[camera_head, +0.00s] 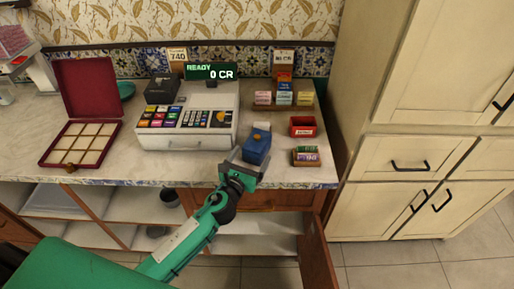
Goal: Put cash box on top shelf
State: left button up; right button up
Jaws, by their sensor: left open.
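A small blue box (257,149) with a pale top part stands on the counter, right of the cash register (187,127); it may be the cash box, but I see no label telling me so. My left gripper (243,165) is open at the near side of the blue box, its fingertips close to it; I cannot tell whether they touch it. The arm hides part of the counter edge. Under the counter, an open cabinet shows pale shelves (127,207). My right gripper is out of view.
An open wooden box (85,146) with compartments lies at left. A red tray (303,126) and small packets (306,156) sit right of the blue box. A cabinet door (315,255) stands open below. Cream cupboards (408,160) close off the right.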

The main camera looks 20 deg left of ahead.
aim_at(257, 147)
pick_arm(q)
jog(key=w, duration=0.4)
jog(key=shift+w+f+p, duration=0.2)
jog(key=shift+w+p, duration=0.1)
jog(key=shift+w, duration=0.1)
jog(key=c, duration=1.3)
jog(key=shift+r, duration=0.1)
